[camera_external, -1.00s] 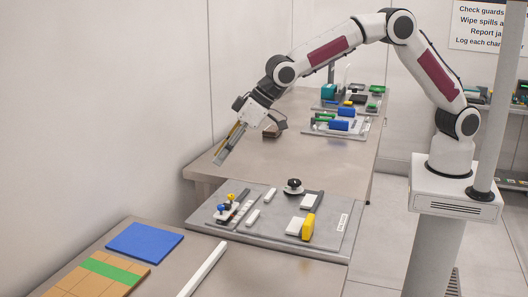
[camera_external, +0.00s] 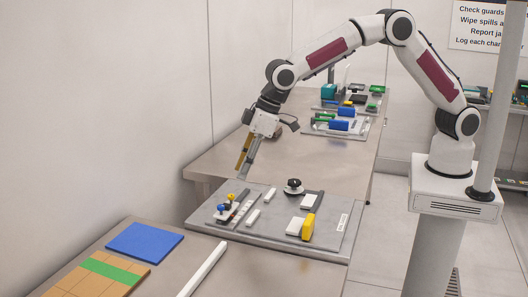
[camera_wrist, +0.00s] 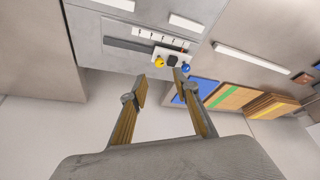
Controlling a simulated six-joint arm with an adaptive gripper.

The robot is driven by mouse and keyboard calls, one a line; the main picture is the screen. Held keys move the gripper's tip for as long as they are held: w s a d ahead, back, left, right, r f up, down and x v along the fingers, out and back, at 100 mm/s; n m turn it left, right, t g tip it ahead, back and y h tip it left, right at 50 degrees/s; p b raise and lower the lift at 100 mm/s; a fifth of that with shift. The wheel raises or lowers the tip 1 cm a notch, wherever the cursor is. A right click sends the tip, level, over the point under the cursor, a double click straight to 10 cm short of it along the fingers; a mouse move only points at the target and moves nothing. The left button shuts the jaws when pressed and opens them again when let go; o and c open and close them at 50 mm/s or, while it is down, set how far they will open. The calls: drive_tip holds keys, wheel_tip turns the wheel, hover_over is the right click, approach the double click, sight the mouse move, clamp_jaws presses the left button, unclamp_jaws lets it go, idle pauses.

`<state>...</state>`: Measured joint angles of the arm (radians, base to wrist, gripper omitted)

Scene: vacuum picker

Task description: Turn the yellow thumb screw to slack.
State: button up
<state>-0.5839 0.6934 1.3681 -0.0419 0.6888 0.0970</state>
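The yellow thumb screw (camera_external: 231,197) stands at the left end of a grey fixture plate (camera_external: 270,234), beside a blue knob (camera_external: 221,208). In the wrist view the yellow thumb screw (camera_wrist: 159,63) is left of a black block (camera_wrist: 172,60) and the blue knob (camera_wrist: 185,68), on a small white bracket. My gripper (camera_external: 242,173) points down, above and behind the yellow screw in the external view, apart from it. In the wrist view my gripper (camera_wrist: 162,88) is open, with nothing between its fingers. The screw's thread is hidden.
A yellow block (camera_external: 308,227), white pads and a black knob (camera_external: 294,184) are on the same plate. A white bar (camera_external: 203,269), a blue board (camera_external: 145,242) and tan boards (camera_external: 100,279) lie nearer the camera. More fixtures stand at the back.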

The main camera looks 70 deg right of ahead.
sight(231, 195)
drive_tip(key=shift+x, duration=3.55)
drive_tip(key=shift+f, duration=0.1)
clamp_jaws()
